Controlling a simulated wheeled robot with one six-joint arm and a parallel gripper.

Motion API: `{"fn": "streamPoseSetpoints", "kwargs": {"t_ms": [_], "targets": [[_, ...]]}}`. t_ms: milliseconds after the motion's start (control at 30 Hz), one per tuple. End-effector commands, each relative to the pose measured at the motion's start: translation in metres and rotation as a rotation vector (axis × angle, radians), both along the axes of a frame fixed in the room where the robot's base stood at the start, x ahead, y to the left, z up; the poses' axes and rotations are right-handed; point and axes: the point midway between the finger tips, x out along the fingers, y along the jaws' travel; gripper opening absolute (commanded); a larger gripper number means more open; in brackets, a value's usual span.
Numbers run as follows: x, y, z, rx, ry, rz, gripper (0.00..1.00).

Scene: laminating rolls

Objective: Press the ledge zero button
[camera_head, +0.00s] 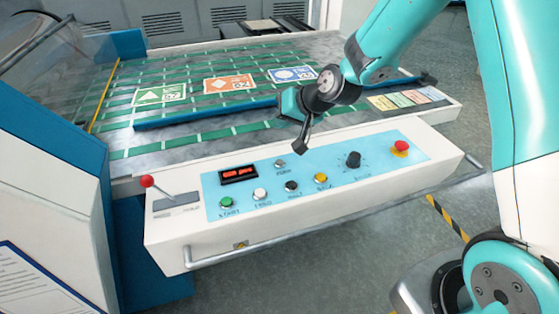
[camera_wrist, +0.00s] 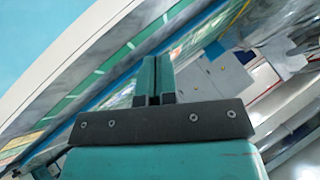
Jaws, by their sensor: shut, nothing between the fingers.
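The control panel (camera_head: 310,184) is a light-blue face on a white console along the machine's front edge. It carries a green button (camera_head: 226,202), a white button (camera_head: 260,194), a black button (camera_head: 291,186) and a yellow button (camera_head: 321,180) in a row. A small grey button (camera_head: 280,163) sits above them. The printed labels are too small to read surely; the one under the white button may say zero. My gripper (camera_head: 301,146) is shut and empty, above the panel's back edge and apart from the buttons. The wrist view shows its closed fingers (camera_wrist: 153,78).
A red display (camera_head: 239,174), a black knob (camera_head: 353,160) and a red stop button (camera_head: 400,147) share the panel. A red-tipped lever (camera_head: 147,181) stands at its left. A blue bar (camera_head: 210,112) crosses the bed behind, near printed cards (camera_head: 229,83). A rail (camera_head: 330,226) runs below the console.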

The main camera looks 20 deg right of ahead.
Motion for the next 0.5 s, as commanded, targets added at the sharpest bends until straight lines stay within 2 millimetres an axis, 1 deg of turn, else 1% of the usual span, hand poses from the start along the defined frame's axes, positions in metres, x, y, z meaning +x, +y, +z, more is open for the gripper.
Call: {"fn": "streamPoseSetpoints", "kwargs": {"t_ms": [167, 267, 500], "targets": [[0.0, 0.0, -0.013, 0.0, 0.002, 0.001, 0.0], [0.0, 0.0, -0.024, 0.001, 0.002, 0.0, 0.0], [0.0, 0.0, -0.059, 0.001, 0.002, 0.0, 0.0]]}}
